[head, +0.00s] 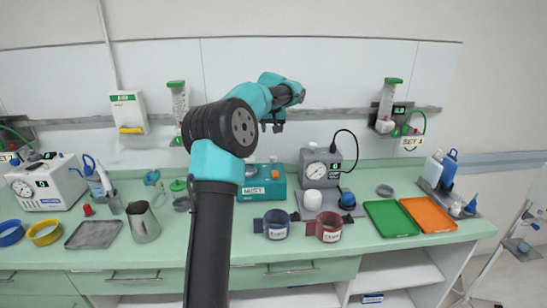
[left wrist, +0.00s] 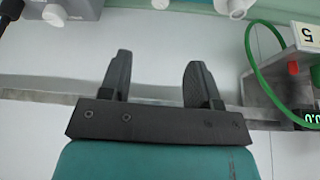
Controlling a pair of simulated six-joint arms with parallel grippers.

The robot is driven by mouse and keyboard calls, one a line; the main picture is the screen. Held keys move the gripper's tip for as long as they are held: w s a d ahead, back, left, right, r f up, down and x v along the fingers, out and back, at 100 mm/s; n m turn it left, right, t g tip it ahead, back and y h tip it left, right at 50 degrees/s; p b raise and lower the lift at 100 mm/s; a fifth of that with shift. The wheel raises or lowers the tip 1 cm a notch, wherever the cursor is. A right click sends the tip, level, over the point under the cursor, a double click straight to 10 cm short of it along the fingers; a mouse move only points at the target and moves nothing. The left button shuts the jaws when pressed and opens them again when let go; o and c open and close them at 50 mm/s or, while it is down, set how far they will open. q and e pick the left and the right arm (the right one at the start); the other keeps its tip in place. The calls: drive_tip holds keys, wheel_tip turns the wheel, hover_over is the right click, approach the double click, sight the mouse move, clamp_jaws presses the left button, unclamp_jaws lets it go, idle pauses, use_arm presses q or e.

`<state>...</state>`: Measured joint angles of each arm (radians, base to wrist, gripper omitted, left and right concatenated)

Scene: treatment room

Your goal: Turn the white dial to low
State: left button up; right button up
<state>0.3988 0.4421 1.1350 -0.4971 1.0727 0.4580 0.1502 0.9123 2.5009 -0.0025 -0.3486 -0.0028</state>
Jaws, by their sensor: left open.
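A teal box labelled MIST (head: 268,191) stands on the counter behind my left arm, which hides its left part. No white dial shows clearly in the head view. In the left wrist view a white knob-like piece (left wrist: 236,7) is cut off by the top edge; I cannot tell whether it is the dial, and no setting is readable. My left gripper (head: 273,125) is raised in front of the wall rail, above the box. In the left wrist view its fingers (left wrist: 157,82) are apart with nothing between them. My right gripper is not in view.
A grey gauge unit (head: 327,165) stands right of the teal box. Two cuffs (head: 276,225) lie in front. Green (head: 391,219) and orange (head: 428,214) trays lie at right. A wall unit with green hose (left wrist: 262,75) is near my fingers. A metal jug (head: 142,222) stands left.

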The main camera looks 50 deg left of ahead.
sight(274, 157)
use_arm(q)
drive_tip(key=x, duration=1.7)
drive_tip(key=shift+f, duration=0.2)
drive_tip(key=c, duration=0.9)
